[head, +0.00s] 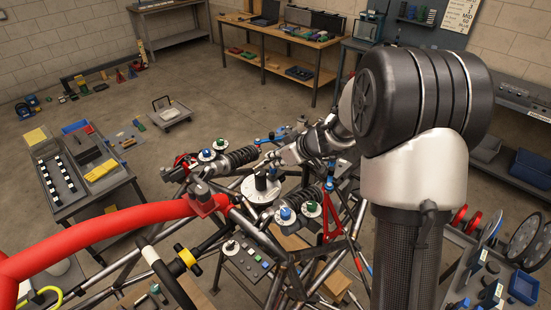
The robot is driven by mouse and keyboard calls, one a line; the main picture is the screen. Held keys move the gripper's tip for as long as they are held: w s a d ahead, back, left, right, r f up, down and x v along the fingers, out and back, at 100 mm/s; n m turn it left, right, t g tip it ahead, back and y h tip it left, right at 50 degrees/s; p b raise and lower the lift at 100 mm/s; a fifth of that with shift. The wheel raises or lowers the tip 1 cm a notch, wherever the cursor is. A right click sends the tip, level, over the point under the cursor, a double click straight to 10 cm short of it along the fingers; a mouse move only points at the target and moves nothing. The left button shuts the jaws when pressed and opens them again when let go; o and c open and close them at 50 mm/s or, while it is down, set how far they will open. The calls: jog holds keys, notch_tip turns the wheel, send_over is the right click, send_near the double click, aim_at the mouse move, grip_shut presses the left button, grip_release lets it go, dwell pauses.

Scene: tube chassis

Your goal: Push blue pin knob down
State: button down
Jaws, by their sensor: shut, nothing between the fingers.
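A blue knob (286,213) stands on a white disc on the near side of the tube chassis, beside a green knob (311,207). Another blue knob (220,144) sits on a white disc at the far side, by a dark coil spring. I cannot tell which one is the pin knob, or how far either is pressed. My gripper (262,166) is shut and empty. It appears over the middle of the chassis, near a dark cylinder on a white round plate (260,189), apart from both blue knobs. Its fingertips are small and hard to make out.
Chassis tubes and a red padded bar (100,228) fill the front. A red stand (328,220) rises right of the near blue knob. A parts cart (75,170) stands left, a wooden workbench (285,40) behind. The floor between is mostly clear.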

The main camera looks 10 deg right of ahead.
notch_tip(320, 180, down, 2)
jog(key=b, duration=0.5)
dwell(0.4)
jog(key=shift+r, duration=0.35)
notch_tip(320, 180, up, 3)
jog(key=shift+w+a+r+p, duration=0.1)
jog(key=shift+w+p, duration=0.05)
jog(key=shift+p, duration=0.75)
jog(key=v, duration=1)
